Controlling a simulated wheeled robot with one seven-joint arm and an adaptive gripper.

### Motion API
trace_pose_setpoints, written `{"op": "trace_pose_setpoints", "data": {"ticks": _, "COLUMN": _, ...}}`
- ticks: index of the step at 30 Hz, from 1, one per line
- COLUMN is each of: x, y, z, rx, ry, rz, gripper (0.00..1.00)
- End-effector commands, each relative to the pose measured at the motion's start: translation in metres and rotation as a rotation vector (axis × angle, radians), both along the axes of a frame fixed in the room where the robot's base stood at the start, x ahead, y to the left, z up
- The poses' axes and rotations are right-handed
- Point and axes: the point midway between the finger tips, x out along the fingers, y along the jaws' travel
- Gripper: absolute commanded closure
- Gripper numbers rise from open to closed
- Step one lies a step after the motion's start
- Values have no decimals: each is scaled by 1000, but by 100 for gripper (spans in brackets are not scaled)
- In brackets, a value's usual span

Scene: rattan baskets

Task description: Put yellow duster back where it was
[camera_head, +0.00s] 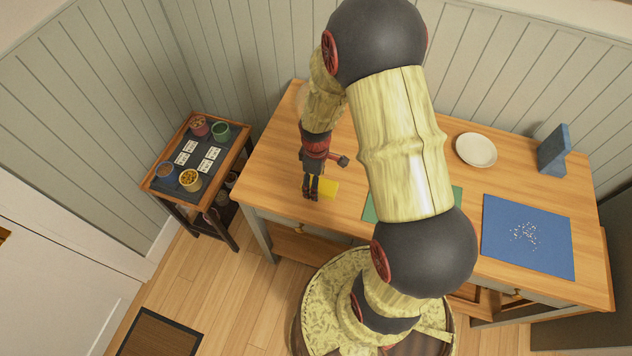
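The yellow duster (329,188) is a small flat yellow piece at the left part of the wooden table (270,170). My gripper (311,197) points down over the table, with its dark fingers just left of the duster and overlapping its edge in the picture. The fingers look close together. I cannot tell whether they grip the duster or only stand beside it, nor whether the duster touches the table.
A green mat (369,210) is partly hidden behind my arm. A blue mat (500,246) with white crumbs, a white plate (476,150) and a blue stand (553,152) are at the right. A small side table (151,184) at the left holds several cups and cards.

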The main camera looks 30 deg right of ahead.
Motion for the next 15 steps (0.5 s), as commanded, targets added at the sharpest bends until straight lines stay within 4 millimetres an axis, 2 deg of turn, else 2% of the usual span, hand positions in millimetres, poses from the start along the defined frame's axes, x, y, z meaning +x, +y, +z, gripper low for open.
{"op": "trace_pose_setpoints", "data": {"ticks": 9, "x": 2, "y": 0, "z": 65, "rx": -1, "ry": -6, "rz": 0, "gripper": 34}}
{"op": "trace_pose_setpoints", "data": {"ticks": 15, "x": 1, "y": 0, "z": 98, "rx": -1, "ry": -3, "rz": 0, "gripper": 34}}
